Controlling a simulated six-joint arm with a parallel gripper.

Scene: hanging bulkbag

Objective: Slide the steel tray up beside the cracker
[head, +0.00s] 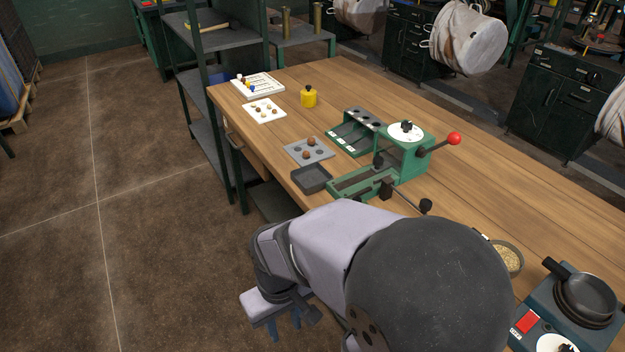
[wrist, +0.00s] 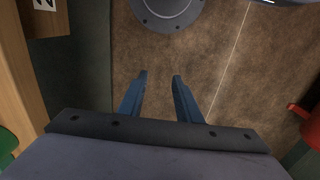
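A green cracker (head: 405,158) with a white dial and a red-knobbed lever stands on the wooden bench in the head view. A small dark rectangular tray (head: 312,179), likely the steel tray, lies at the bench's near edge, just left of the cracker's long green bed. It looks empty. My gripper (head: 284,326) hangs over the floor, off the bench's near side and well away from the tray. In the wrist view, my gripper (wrist: 160,92) has its two blue fingers apart with nothing between them. The tray and cracker cannot be made out in that view.
A grey holed plate (head: 296,152) with brown nuts lies behind the tray. A green rack (head: 352,140) stands left of the cracker. A yellow weight (head: 309,98) and white boards (head: 264,111) are farther back. A bowl of grain (head: 508,258) and scale (head: 560,318) stand right.

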